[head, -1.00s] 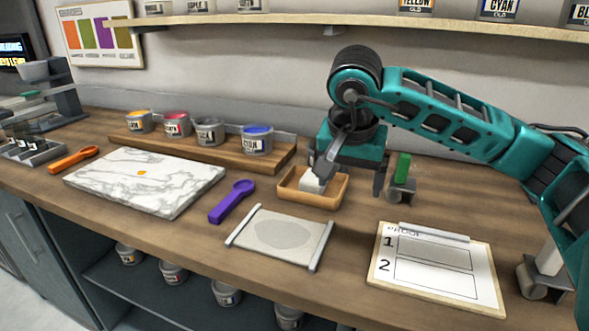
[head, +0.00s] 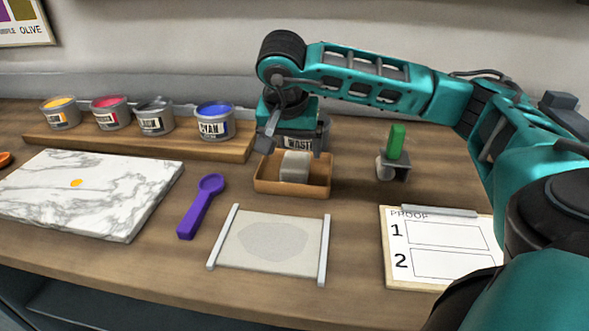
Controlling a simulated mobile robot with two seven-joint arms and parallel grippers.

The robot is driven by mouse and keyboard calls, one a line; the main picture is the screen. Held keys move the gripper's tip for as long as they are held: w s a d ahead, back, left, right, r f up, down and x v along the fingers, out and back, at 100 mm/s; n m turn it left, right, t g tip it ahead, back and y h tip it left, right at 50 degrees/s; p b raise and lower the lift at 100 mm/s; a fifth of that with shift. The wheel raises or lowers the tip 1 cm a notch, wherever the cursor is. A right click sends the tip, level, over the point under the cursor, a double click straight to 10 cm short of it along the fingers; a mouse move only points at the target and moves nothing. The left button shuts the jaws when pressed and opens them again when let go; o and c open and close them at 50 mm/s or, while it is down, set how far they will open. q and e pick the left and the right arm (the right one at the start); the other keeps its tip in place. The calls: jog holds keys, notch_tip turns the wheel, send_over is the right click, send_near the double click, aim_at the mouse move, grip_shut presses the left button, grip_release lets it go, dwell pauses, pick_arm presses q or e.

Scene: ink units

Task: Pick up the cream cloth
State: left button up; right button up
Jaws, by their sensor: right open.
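A pale grey-white block-like piece (head: 295,167), which looks like the folded cream cloth, sits in a shallow orange-brown wooden tray (head: 291,190) on the bench. My right gripper (head: 293,146) is open, with its fingers pointing down. In the picture its fingertips are just above and behind the cloth, apart from it, and the gap between them looks empty. My left gripper is not in view.
A sheet with side rails (head: 240,258) lies in front of the tray. Ink tins stand on a wooden riser (head: 175,147). A green-handled tool (head: 396,142) and proof clipboard (head: 398,272) are to the right.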

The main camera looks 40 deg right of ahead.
aim_at(295, 160)
jog(key=shift+w+d+f, duration=0.2)
jog(key=shift+f, duration=0.45)
jog(key=x, duration=0.5)
jog(key=shift+s+d, duration=0.1)
jog(key=shift+d, duration=0.1)
jog(key=shift+c, duration=0.2)
jog(key=c, duration=1)
jog(key=shift+r, duration=0.1)
notch_tip(295, 160, up, 20)
jog(key=p, duration=0.3)
